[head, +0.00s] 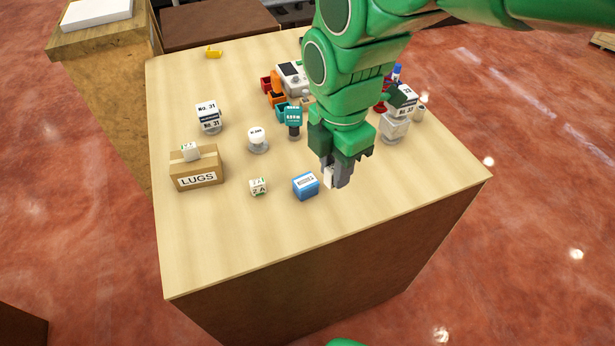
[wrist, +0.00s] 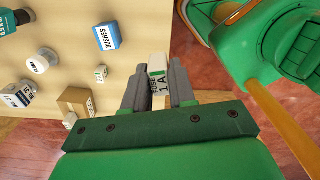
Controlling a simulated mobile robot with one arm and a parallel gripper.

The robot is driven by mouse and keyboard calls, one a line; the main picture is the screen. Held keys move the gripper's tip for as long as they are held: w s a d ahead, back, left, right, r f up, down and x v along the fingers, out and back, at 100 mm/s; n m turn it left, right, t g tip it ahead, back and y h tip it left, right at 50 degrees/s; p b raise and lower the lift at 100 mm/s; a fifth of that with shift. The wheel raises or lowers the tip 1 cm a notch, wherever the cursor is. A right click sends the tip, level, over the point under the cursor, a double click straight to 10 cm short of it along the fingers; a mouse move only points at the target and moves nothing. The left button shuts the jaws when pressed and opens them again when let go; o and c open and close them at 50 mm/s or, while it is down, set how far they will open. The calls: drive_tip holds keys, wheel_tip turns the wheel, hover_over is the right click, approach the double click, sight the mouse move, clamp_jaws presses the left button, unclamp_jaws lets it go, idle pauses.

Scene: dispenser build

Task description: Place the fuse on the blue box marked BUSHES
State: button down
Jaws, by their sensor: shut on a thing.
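My gripper (head: 338,178) is shut on a white block-like fuse; in the wrist view the fuse (wrist: 158,75) shows a "1 A" label between the jaws. In the head view the gripper mostly hides it. The gripper is just to the right of the blue box (head: 306,187) and apart from it in the picture. The box sits on the table and reads BUSHES in the wrist view (wrist: 107,37). Nothing is seen on top of it. Another fuse (head: 258,187), marked "2 A", stands on the table to the left of the box.
A cardboard LUGS box (head: 196,170) with a small white block (head: 190,151) on top stands at the left. A round white-topped jar (head: 258,138), a teal-topped item (head: 293,120) and a No. 31 item (head: 208,117) stand behind. The table's front (head: 260,250) is clear.

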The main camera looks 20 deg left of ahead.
drive_tip(key=s+r+n, duration=0.2)
drive_tip(key=s, duration=0.2)
hover_over(306, 180)
drive_tip(key=f, duration=1)
drive_tip(key=shift+s+d, duration=0.15)
drive_tip(key=shift+s, duration=0.1)
drive_tip(key=shift+w+f, duration=0.15)
drive_tip(key=shift+f, duration=0.35)
drive_tip(key=shift+a+f, duration=0.2)
drive_tip(key=shift+f, duration=1.05)
drive_tip(key=shift+f, duration=0.1)
drive_tip(key=c, duration=0.9)
unclamp_jaws()
drive_tip(key=shift+c, duration=0.2)
